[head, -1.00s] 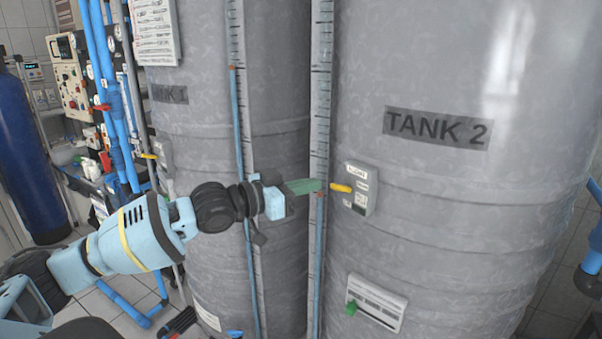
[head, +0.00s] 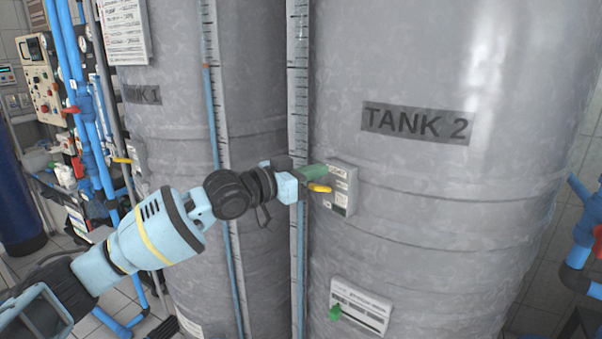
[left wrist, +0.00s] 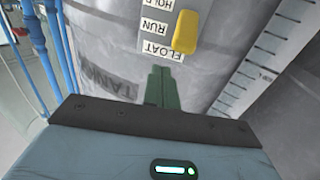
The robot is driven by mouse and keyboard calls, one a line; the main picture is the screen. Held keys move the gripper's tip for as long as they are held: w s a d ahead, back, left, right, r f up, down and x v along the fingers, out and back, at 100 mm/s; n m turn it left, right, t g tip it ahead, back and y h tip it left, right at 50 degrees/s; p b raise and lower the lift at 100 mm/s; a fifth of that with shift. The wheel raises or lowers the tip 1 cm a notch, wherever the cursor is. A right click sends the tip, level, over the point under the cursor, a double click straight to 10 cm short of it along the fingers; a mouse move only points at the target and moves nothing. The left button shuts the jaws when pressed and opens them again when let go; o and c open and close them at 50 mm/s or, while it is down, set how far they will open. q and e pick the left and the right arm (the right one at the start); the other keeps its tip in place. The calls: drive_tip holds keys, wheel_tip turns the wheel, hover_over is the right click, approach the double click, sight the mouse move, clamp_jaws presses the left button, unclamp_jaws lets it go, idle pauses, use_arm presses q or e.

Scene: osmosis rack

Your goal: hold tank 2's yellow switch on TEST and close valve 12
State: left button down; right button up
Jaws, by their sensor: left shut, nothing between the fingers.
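The yellow switch (head: 319,187) sticks out from a small grey labelled box (head: 343,180) on tank 2 (head: 440,200), left of and below the TANK 2 plate. My left gripper (head: 313,172) has green fingers, shut and empty, just above the switch in the head view. In the left wrist view the yellow switch (left wrist: 188,33) appears beyond the green fingertips (left wrist: 165,76) and slightly to the right, with a gap in the picture. Labels RUN and FLOAT show beside it; TEST is not readable. Contact cannot be told. I cannot identify valve 12. My right gripper is not in view.
Tank 1 (head: 175,140) stands close on the left, with level scales (head: 297,90) between the tanks. A blue pipe (head: 585,200) with a red handle (head: 598,238) is at the right edge. A lower box (head: 362,308) with a green knob is on tank 2. More blue pipes are at left.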

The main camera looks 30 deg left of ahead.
use_arm(q)
drive_tip(key=shift+w+d+f, duration=0.1)
drive_tip(key=shift+w+d, duration=0.2)
drive_tip(key=shift+w, duration=0.2)
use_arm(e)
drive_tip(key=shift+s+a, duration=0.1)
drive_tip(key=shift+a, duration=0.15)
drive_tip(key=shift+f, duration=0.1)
